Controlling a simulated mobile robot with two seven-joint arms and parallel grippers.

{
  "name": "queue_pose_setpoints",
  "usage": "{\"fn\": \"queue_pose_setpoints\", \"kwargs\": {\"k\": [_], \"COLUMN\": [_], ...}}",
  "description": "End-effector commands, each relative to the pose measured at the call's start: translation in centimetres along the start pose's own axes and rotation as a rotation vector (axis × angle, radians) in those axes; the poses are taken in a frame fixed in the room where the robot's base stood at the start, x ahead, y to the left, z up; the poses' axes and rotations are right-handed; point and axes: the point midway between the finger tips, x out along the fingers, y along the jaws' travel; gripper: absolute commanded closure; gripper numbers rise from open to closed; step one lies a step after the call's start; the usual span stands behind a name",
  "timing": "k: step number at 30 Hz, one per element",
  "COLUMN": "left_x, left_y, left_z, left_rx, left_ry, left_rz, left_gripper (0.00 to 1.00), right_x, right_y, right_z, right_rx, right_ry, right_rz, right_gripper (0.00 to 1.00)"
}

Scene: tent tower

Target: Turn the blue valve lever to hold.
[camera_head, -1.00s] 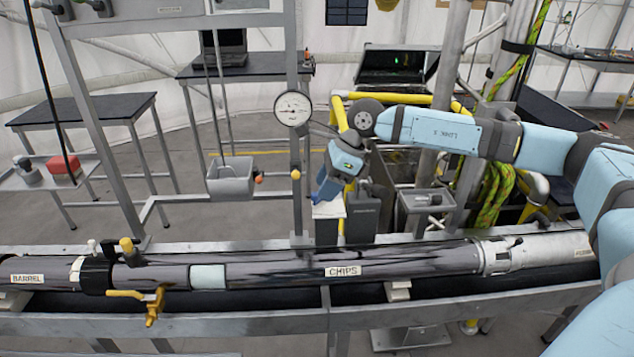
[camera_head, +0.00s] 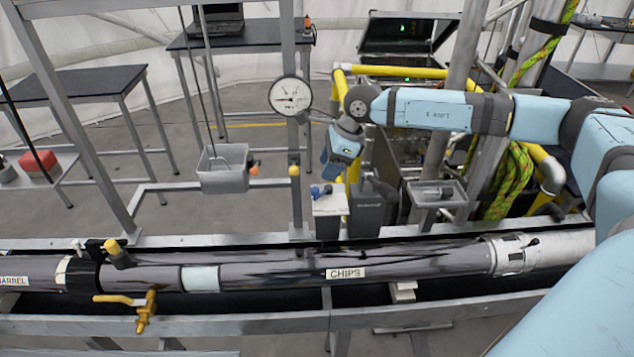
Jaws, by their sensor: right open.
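The blue valve lever (camera_head: 321,191) is a small blue piece on top of a white block (camera_head: 328,207), behind the long pipe and right of the gauge post. My right gripper (camera_head: 333,174) hangs just above and slightly right of the lever, pointing down, open and apart from it as far as I can see. Its fingertips are small and hard to make out. The lever's exact setting is too small to read. My left gripper is not in view.
A long pipe (camera_head: 255,272) labelled CHIPS runs across the front, with a yellow-handled valve (camera_head: 146,310). A round gauge (camera_head: 290,95) stands on a post left of my right gripper. A dark box (camera_head: 366,212) and a grey tray (camera_head: 437,194) stand right of the lever.

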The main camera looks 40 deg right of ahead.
Motion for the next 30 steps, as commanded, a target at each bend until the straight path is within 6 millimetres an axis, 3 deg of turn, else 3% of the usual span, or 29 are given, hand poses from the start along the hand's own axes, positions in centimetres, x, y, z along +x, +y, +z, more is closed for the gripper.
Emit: {"fn": "queue_pose_setpoints", "kwargs": {"k": [6, 12, 24, 30], "left_x": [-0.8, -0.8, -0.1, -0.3], "left_y": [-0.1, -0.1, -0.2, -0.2], "left_z": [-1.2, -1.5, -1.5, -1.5], "left_rx": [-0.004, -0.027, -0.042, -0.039], "left_ry": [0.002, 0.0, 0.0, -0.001], "left_rz": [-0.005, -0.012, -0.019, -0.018], "left_gripper": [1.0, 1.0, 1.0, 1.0], "right_x": [4.3, 6.8, 7.6, 7.6], "right_y": [0.0, 0.0, -0.1, -0.1], "right_z": [0.1, 0.0, 0.0, 0.0], "right_rx": [0.001, 0.001, 0.001, 0.001], "right_ry": [0.001, 0.0, 0.0, 0.0], "right_rz": [0.001, 0.0, -0.001, -0.001], "right_gripper": [0.51, 0.51, 0.51, 0.97]}}
